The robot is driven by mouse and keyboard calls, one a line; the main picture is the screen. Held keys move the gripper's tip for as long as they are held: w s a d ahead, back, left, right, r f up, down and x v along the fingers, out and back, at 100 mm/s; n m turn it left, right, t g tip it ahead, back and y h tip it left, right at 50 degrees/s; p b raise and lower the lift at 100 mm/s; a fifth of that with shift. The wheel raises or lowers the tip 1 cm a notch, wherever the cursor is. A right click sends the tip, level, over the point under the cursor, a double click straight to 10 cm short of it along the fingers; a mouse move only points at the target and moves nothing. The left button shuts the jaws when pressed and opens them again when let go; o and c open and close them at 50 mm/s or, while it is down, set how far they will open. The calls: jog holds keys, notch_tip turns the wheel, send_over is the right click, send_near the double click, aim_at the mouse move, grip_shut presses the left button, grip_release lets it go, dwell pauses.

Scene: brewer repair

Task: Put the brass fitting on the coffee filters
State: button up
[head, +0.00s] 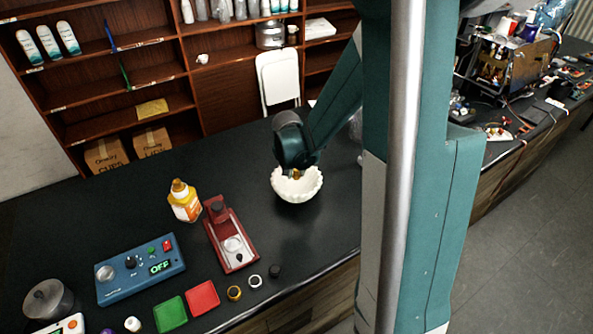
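The coffee filters (297,189) appear as a white fluted, bowl-shaped stack on the black table, right of the red device. My gripper (294,164) is directly above them, pointing down. A small brass-coloured piece, likely the brass fitting (296,174), shows at the gripper's lower end, over the filters' opening. The fingers are mostly hidden by the wrist, so I cannot tell whether they grip this piece or whether it rests on the filters. A separate brass-coloured ring (234,293) lies near the table's front edge.
The red device (219,222) and a yellow-white bottle (184,205) stand left of the filters. A blue control box (140,270), green pad (170,314), red pad (202,298), silver ring (255,281) and dark knob (274,271) lie nearer the front. The back-left tabletop is clear.

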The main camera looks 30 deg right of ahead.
jog(key=o, duration=0.5)
jog(key=shift+c, duration=0.2)
jog(key=shift+r, duration=0.25)
jog(key=v, duration=1.2)
jog(key=shift+f, duration=0.1)
dwell(0.4)
